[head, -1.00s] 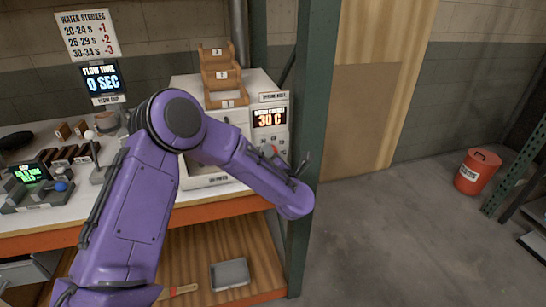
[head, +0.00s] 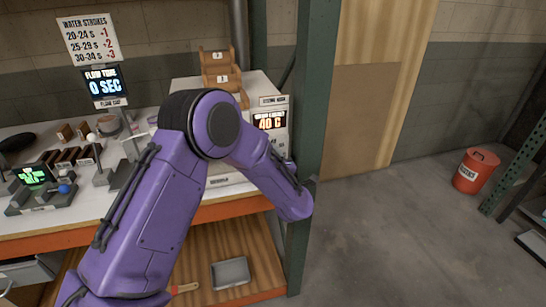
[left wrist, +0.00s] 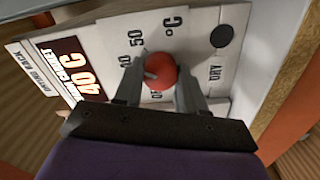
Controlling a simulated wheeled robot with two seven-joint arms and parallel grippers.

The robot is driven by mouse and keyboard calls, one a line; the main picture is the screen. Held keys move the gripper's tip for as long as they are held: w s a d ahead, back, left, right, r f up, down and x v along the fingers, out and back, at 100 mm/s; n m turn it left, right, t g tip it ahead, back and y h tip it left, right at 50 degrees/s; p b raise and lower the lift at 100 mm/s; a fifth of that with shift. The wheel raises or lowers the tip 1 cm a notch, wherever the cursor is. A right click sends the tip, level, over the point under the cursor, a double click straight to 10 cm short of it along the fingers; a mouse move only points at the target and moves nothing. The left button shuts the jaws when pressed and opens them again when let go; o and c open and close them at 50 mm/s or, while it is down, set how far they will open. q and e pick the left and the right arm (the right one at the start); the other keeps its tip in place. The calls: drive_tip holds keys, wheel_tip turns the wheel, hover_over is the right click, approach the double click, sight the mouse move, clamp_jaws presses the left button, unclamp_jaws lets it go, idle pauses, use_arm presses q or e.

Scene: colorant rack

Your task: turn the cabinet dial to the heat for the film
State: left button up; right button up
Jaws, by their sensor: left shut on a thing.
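The cabinet dial is a red round knob (left wrist: 160,71) on the white cabinet face, with numbers and a °C mark around it in the left wrist view. My left gripper (left wrist: 160,84) is shut on the dial, one finger on each side. In the head view my purple left arm hides the dial and the gripper. The cabinet display (head: 269,121) reads 40 C; it also shows in the left wrist view (left wrist: 78,68). A dark round button (left wrist: 222,36) sits beside the word DRY. My right gripper is not in view.
A green upright post (head: 312,120) stands close to the right of my arm. Wooden stepped holders (head: 220,70) stand on the cabinet top. The flow time screen (head: 101,82) reads 0 SEC. A red bin (head: 475,172) stands on open floor at the right.

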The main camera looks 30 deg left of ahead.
use_arm(q)
drive_tip(key=m+p, duration=0.1)
drive_tip(key=m, duration=0.4)
drive_tip(key=shift+f+m, duration=0.1)
drive_tip(key=shift+m, duration=0.2)
idle(0.4)
drive_tip(key=o, duration=1.1)
drive_tip(key=shift+c, duration=0.2)
drive_tip(key=b+v, duration=0.2)
drive_tip(key=v, duration=0.8)
drive_tip(key=shift+s+d, duration=0.2)
drive_tip(key=shift+s, duration=0.05)
